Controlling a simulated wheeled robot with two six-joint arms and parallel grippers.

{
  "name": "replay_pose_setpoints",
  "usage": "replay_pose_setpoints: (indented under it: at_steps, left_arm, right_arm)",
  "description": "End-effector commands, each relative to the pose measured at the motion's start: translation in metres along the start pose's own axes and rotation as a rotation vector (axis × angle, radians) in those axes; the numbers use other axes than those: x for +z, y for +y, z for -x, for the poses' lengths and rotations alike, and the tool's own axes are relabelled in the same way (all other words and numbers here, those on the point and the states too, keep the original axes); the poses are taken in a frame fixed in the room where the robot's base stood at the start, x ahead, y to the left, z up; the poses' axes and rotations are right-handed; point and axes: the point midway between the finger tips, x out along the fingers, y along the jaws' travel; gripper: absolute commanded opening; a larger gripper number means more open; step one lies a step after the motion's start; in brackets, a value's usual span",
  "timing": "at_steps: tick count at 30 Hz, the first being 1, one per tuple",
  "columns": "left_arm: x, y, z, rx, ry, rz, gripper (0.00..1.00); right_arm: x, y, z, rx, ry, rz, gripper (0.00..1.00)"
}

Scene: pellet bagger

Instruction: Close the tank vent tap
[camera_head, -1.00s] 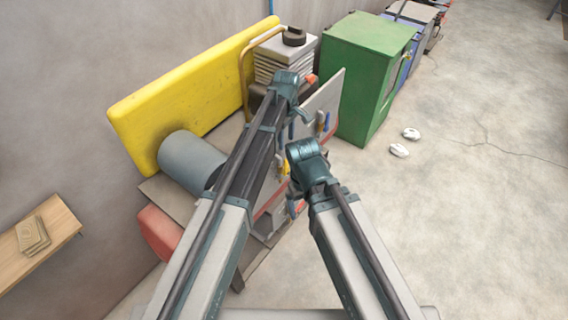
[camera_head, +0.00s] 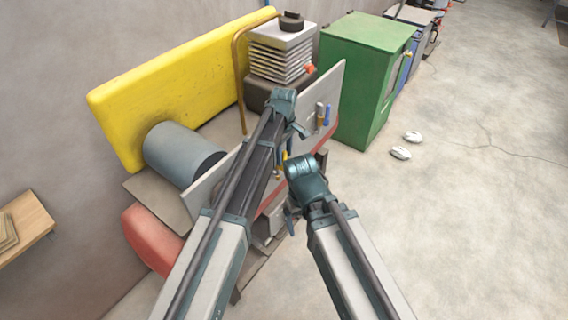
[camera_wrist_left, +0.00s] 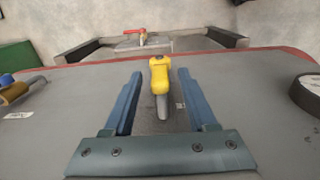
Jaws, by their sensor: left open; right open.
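In the left wrist view a small tap with a red lever (camera_wrist_left: 135,31) stands beyond the far edge of a grey panel (camera_wrist_left: 70,100). Its lever lies roughly crosswise in the picture. I cannot pick this tap out surely in the head view. My left gripper (camera_wrist_left: 157,78) is open, its two blue fingers apart above the panel. A yellow-handled tool (camera_wrist_left: 159,75) with a grey end shows between the fingers, not gripped. In the head view my left gripper (camera_head: 299,130) is over the machine, partly hidden by its own arm. My right gripper (camera_head: 289,222) is open, lower down, mostly hidden.
A black ring (camera_wrist_left: 308,92) lies at the right of the panel. A yellow slab (camera_head: 180,85), a grey cylinder (camera_head: 175,150), a finned block (camera_head: 280,55) and a green cabinet (camera_head: 360,80) surround the arms. The floor (camera_head: 470,220) at right is mostly clear.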

Motion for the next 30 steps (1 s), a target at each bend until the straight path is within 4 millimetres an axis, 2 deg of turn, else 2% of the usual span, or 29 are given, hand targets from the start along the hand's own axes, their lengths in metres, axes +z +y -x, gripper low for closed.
replay_pose_setpoints:
  at_steps: [1, 3, 12, 14, 22, 30]
  left_arm:
    - [0.0000, 0.0000, -0.0088, 0.000, 0.000, 0.000, 0.57]
    - [0.0000, 0.0000, -0.0112, 0.000, 0.000, 0.000, 0.57]
    - [0.0000, 0.0000, -0.0107, 0.000, 0.000, 0.000, 0.57]
    - [0.0000, 0.0000, -0.0107, 0.000, 0.000, 0.000, 0.48]
    - [0.0000, 0.0000, -0.0107, 0.000, 0.000, 0.000, 0.00]
    - [0.0000, 0.0000, -0.0108, 0.000, 0.000, 0.000, 0.00]
  right_arm:
    - [-0.0005, -0.0008, -0.0087, 0.000, 0.000, 0.000, 0.93]
    - [-0.0007, -0.0011, -0.0112, 0.000, 0.000, 0.000, 0.93]
    - [-0.0006, -0.0010, -0.0106, 0.000, 0.000, 0.000, 0.93]
    - [-0.0006, -0.0010, -0.0106, 0.000, 0.000, 0.000, 0.93]
    - [-0.0006, -0.0010, -0.0107, 0.000, 0.000, 0.000, 0.93]
    - [-0.0006, -0.0010, -0.0107, 0.000, 0.000, 0.000, 0.93]
